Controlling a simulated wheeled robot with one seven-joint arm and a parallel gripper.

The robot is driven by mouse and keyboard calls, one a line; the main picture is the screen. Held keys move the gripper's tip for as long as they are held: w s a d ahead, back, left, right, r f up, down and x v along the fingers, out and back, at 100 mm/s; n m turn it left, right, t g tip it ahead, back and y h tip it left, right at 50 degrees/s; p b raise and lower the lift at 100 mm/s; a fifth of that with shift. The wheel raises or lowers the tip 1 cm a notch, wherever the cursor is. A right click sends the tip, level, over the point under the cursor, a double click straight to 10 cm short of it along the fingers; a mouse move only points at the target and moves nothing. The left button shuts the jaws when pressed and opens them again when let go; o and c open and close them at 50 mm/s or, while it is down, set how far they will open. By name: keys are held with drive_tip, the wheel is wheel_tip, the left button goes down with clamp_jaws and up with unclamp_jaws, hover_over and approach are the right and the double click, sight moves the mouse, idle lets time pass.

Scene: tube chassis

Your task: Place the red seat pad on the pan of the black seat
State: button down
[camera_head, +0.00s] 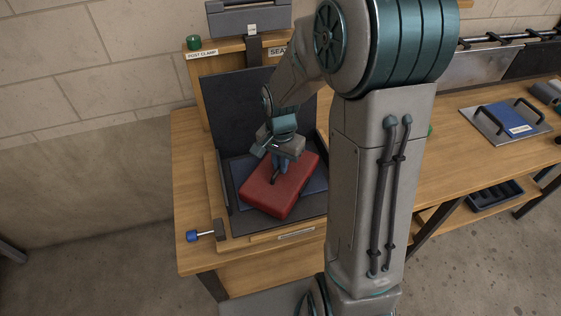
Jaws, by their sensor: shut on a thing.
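The red seat pad (270,197) is a thick block with a dark loop handle on top. My gripper (280,175) is above the middle of the pad and shut on its handle. The black seat (237,105) stands on the wooden bench with an upright back and a low pan. The pan's blue-grey surface (240,172) shows behind and beside the pad. The pad is over the pan, turned at an angle to its edges. I cannot tell whether it touches the pan or hangs just above it. My arm hides the right side of the seat.
A blue-knobbed clamp (206,234) sticks out at the bench's front left. A green knob (193,42) sits on the post labelled "POST CLAMP". At right, a plate with two black handles (506,123) lies on the bench. A dark tray (495,195) is on the lower shelf.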

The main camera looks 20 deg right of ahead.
drive_tip(key=shift+f, duration=0.1)
drive_tip(key=c, duration=1.5)
unclamp_jaws()
wheel_tip(320, 180, up, 12)
drive_tip(key=s+r+n+t, duration=0.1)
drive_tip(key=s+n+t, duration=0.2)
drive_tip(key=s+n, duration=0.6)
drive_tip(key=shift+s+r, duration=0.4)
drive_tip(key=shift+s, duration=2.7)
